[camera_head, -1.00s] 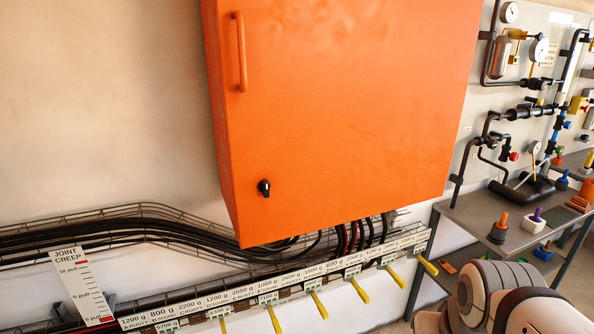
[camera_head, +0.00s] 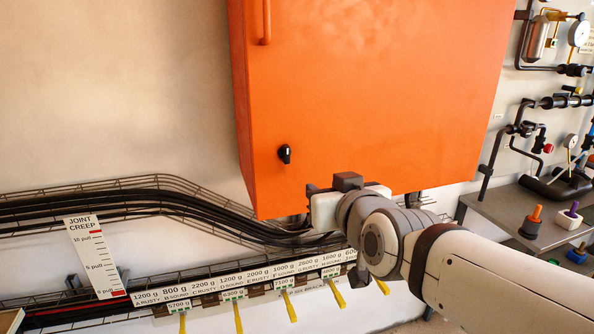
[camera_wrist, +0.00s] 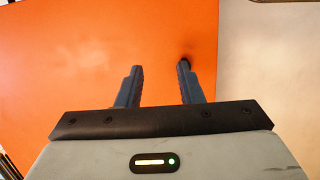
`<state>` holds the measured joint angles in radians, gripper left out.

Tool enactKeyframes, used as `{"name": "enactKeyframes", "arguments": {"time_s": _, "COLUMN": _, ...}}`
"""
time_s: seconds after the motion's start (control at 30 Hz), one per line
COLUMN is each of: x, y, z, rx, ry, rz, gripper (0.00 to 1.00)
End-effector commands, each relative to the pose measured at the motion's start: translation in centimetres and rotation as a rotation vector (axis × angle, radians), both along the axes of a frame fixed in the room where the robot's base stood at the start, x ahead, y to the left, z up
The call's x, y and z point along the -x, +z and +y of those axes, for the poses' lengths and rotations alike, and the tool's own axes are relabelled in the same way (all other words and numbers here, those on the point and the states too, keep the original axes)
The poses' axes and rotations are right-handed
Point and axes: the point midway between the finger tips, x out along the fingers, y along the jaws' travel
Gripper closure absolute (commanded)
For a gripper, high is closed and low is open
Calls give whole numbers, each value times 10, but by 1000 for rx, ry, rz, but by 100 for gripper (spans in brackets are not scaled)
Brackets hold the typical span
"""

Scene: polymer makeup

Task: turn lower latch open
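The lower latch (camera_head: 284,153) is a small black knob on the lower left of the orange cabinet door (camera_head: 370,90). In the wrist view the latch (camera_wrist: 185,60) shows as a dark shape just beyond the tip of the right finger, partly hidden by it. My gripper (camera_wrist: 160,82) is open and empty, its two dark fingers apart and pointing toward the orange door. In the head view my gripper (camera_head: 312,190) is at the cabinet's lower edge, below and right of the latch. I cannot tell whether a finger touches the latch.
A red-orange handle (camera_head: 265,22) is higher on the door. Black cables in a wire tray (camera_head: 150,195) run along the wall below left. A row of weight labels with yellow tags (camera_head: 240,280) is underneath. A shelf with pipes and gauges (camera_head: 500,205) stands at right.

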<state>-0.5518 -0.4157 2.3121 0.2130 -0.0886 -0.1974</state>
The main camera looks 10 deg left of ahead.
Motion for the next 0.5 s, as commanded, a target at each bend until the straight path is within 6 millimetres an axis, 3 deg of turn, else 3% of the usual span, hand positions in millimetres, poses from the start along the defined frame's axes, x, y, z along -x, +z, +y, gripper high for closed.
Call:
{"name": "enactKeyframes", "arguments": {"time_s": 0.13, "x": 1, "y": 22, "z": 32, "rx": -78, "ry": 19, "rz": -148, "gripper": 66}}
{"name": "enactKeyframes", "arguments": {"time_s": 0.33, "x": -2, "y": 38, "z": 45, "rx": -115, "ry": 24, "rz": -212, "gripper": 66}}
{"name": "enactKeyframes", "arguments": {"time_s": 0.5, "x": -21, "y": 38, "z": 56, "rx": -114, "ry": 22, "rz": -209, "gripper": 66}}
